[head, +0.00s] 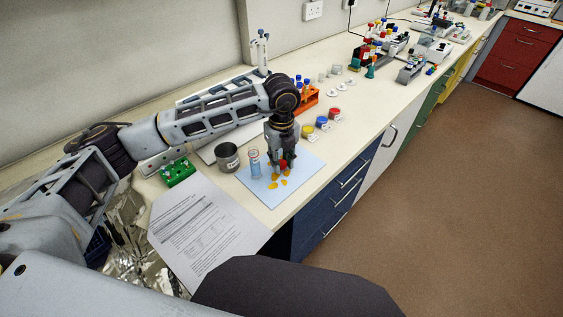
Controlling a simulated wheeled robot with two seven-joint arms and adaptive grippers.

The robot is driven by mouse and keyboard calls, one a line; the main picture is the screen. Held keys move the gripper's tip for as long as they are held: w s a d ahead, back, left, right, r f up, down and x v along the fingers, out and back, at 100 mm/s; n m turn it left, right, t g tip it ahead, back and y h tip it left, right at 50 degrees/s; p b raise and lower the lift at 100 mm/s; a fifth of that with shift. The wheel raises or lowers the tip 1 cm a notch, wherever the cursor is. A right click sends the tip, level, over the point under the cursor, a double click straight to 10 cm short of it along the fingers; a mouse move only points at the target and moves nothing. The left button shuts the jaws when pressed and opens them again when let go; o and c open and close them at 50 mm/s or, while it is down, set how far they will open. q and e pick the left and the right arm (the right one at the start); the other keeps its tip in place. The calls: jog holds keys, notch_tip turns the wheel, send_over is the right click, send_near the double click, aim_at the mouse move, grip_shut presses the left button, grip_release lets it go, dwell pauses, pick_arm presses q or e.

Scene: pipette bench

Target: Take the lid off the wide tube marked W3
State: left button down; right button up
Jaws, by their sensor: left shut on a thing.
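My left gripper (284,162) points down over the pale blue mat (306,166) and is shut on a small red thing (283,164), which looks like a red lid. The fingers hide most of what is below it, so I cannot tell whether it sits on a tube. A clear tube with blue liquid (255,164) stands upright on the mat, just left of the gripper. No W3 mark is readable. My right gripper is not in view.
Orange-yellow patches (273,185) lie on the mat around the gripper. Yellow (307,130), blue (321,122) and red (335,113) items and an orange rack (306,98) are behind. A printed sheet (205,232) lies in front.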

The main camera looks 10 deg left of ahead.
pick_arm(q)
jog(key=shift+f, duration=0.6)
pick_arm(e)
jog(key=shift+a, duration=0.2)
pick_arm(q)
jog(key=shift+f, duration=0.1)
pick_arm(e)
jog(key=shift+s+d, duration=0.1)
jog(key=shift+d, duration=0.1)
pick_arm(q)
jog(key=c, duration=1.6)
grip_release()
jog(key=o, duration=0.5)
jog(key=shift+c, duration=0.2)
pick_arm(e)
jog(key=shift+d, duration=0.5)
